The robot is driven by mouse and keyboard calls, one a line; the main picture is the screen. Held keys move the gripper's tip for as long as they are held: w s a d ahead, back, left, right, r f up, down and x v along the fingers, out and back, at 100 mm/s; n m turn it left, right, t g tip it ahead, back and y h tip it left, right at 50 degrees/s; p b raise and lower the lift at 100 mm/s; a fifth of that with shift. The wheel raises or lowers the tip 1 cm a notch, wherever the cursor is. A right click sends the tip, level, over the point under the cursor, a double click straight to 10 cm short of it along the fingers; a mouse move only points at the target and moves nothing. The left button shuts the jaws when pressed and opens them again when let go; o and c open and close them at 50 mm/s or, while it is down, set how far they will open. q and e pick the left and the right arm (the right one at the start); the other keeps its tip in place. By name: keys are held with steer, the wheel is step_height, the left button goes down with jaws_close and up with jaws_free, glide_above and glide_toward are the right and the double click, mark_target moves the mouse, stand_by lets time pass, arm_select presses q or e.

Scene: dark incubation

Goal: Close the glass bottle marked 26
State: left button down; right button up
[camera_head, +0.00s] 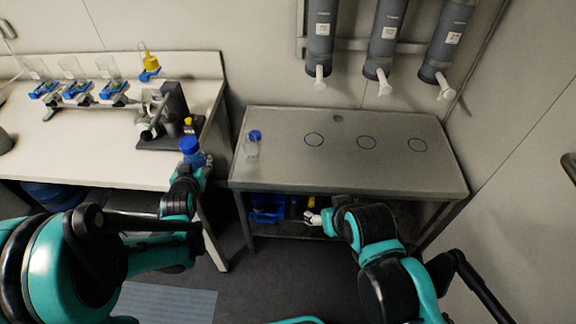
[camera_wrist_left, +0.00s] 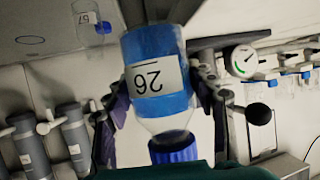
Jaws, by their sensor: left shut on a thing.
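The glass bottle marked 26 (camera_wrist_left: 155,80) holds blue liquid and shows upside down in the left wrist view. Its blue cap (camera_wrist_left: 175,148) sits at the neck; I cannot tell how tightly. My left gripper (camera_wrist_left: 160,95) is shut around the bottle's body. In the head view the bottle's blue cap (camera_head: 189,145) shows above my left gripper (camera_head: 194,164), off the white bench's right end, and the bottle looks roughly upright. My right gripper (camera_head: 314,218) is in front of the metal table, below its top. Its fingers are too small to judge.
Another clear bottle with a blue cap (camera_head: 252,146) stands on the metal table (camera_head: 290,172), beside several marked circles. Grey dispensers (camera_head: 382,40) hang above. A dark stirring device (camera_head: 172,120) and flasks in blue holders (camera_head: 78,85) stand on the white bench (camera_head: 70,150).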

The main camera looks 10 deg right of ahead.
arm_select(q)
steer(key=d+f+m+h+b, duration=0.1)
steer(key=d+f+m+h, duration=0.1)
steer(key=d, duration=1.3)
steer(key=d+f+m+g+h, duration=0.1)
steer(key=d+f+m+h, duration=0.2)
steer(key=d, duration=1.3)
steer(key=shift+b, duration=0.4)
arm_select(e)
steer(key=shift+f, duration=0.95)
arm_select(q)
steer(key=shift+w+f+h, duration=0.1)
steer(key=shift+f+h, duration=0.1)
steer(key=shift+h, duration=0.1)
arm_select(e)
steer(key=shift+f, duration=0.1)
